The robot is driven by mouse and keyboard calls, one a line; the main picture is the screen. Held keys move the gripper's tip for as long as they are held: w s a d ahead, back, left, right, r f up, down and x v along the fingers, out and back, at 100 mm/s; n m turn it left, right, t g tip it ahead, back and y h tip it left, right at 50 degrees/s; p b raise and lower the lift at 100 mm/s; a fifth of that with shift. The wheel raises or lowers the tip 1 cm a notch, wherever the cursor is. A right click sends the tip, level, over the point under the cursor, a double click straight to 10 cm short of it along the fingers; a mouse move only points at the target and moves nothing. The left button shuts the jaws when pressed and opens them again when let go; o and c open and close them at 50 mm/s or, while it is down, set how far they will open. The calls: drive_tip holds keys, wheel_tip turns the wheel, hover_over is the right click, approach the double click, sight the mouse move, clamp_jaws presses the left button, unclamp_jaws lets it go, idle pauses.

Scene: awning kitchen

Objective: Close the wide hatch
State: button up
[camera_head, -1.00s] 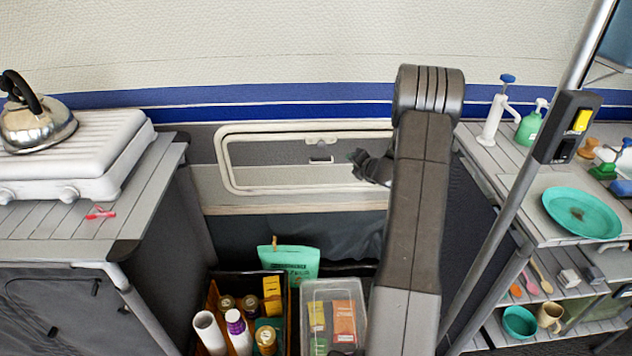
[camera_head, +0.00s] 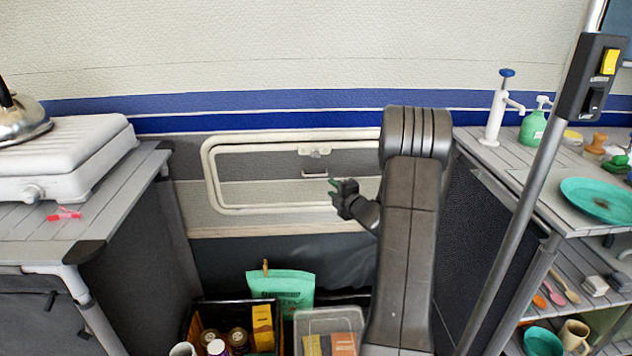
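The wide hatch (camera_head: 255,198) is a low, wide panel with a cream rounded frame in the wall below the blue stripe. A light latch (camera_head: 315,150) sits at its top middle, with a small handle (camera_head: 315,173) below it. The panel looks about flush with its frame; I cannot tell whether it is fully shut. My gripper (camera_head: 333,188) is in front of the hatch, right of its middle and below the handle. It is small and dark here, and its finger opening cannot be made out. My arm hides the hatch's right end.
A counter with a white stove (camera_head: 65,160) stands left, and a shelf unit with a teal plate (camera_head: 598,200) stands right. Below the hatch are a dark crate (camera_head: 190,325), a clear bin (camera_head: 330,318) and a green bag (camera_head: 281,290). A metal pole (camera_head: 530,185) rises at right.

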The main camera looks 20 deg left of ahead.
drive_tip(key=b, duration=0.2)
approach(315, 179)
drive_tip(key=a+r, duration=0.1)
drive_tip(key=w+a+r, duration=0.1)
drive_tip(key=a, duration=0.1)
drive_tip(key=w+a, duration=0.1)
drive_tip(key=shift+w+a+r, duration=0.1)
drive_tip(key=shift+a+r, duration=0.3)
drive_tip(key=shift+c, duration=0.4)
clamp_jaws()
